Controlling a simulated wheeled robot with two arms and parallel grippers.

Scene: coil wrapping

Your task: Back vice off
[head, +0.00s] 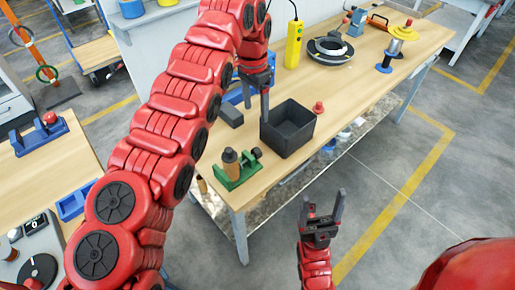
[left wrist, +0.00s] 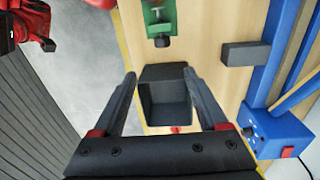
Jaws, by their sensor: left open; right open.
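A small green vice (head: 236,180) with a dark knob (head: 256,152) stands near the workbench's front left corner. A brown cylinder (head: 230,160) stands upright at it; I cannot tell whether it is clamped. In the left wrist view the green vice (left wrist: 158,14) is at the top, partly cut off, with its dark knob (left wrist: 162,41) towards my gripper. My left gripper (head: 256,100) is open and empty, above the bench near the black bin. Its fingers also show in the left wrist view (left wrist: 158,74). My right gripper (head: 323,198) is open and empty, in front of the bench.
A black open bin (head: 288,140) stands right of the vice, between my left fingers in the wrist view. A grey block (head: 230,116) and a red knob-like piece (head: 318,108) lie nearby. A yellow controller (head: 294,45) and black ring (head: 330,50) are farther back. Bare wood (head: 365,75) lies at right.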

